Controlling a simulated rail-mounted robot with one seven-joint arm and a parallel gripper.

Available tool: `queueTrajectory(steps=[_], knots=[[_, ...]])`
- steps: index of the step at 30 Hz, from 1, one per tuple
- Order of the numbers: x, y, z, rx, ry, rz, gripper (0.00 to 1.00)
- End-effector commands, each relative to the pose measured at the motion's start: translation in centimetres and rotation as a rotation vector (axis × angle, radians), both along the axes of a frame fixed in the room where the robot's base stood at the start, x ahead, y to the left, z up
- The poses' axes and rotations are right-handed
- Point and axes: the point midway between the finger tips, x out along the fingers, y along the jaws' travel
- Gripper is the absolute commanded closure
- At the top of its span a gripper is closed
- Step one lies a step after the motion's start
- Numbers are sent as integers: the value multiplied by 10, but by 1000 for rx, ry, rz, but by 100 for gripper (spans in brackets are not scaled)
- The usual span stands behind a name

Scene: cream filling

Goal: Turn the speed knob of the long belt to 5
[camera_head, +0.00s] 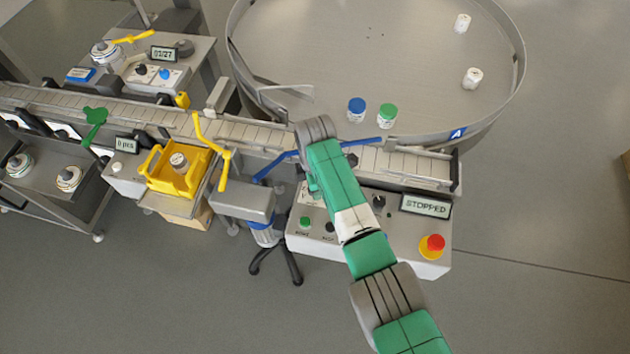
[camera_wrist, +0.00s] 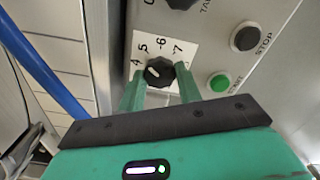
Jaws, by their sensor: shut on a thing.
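The black speed knob (camera_wrist: 160,72) sits on a white dial label (camera_wrist: 136,46) printed with numbers, of which 4, 5, 6 and 7 show in the wrist view. Its white pointer mark faces the 4 and 5 side; I cannot tell the exact value. My gripper (camera_wrist: 161,87) is shut on the knob, one green finger on each side. In the head view my arm hides the knob, on the left part of the control box (camera_head: 405,250). The display (camera_head: 425,206) on this box reads STOPPED.
The panel also has a green START button (camera_wrist: 220,82), a black STOP button (camera_wrist: 246,38) and another dark knob (camera_head: 379,203). A red emergency button (camera_head: 433,244) stands at its right end. The long belt (camera_head: 385,162) runs behind, with blue guide rails (camera_head: 362,142) close to my arm.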

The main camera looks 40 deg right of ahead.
Motion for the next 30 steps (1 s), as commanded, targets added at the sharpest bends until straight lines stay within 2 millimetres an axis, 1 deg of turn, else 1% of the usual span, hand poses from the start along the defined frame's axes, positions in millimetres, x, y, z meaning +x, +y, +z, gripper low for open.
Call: queueTrajectory(steps=[9,23,24,26,27,30], knots=[[0,0,1,-1,-1,-86,89],[0,0,1,-1,-1,-96,89],[0,0,1,-1,-1,-96,58],[0,0,1,-1,-1,-96,46],[0,0,1,-1,-1,-95,44],[0,0,1,-1,-1,-95,44]])
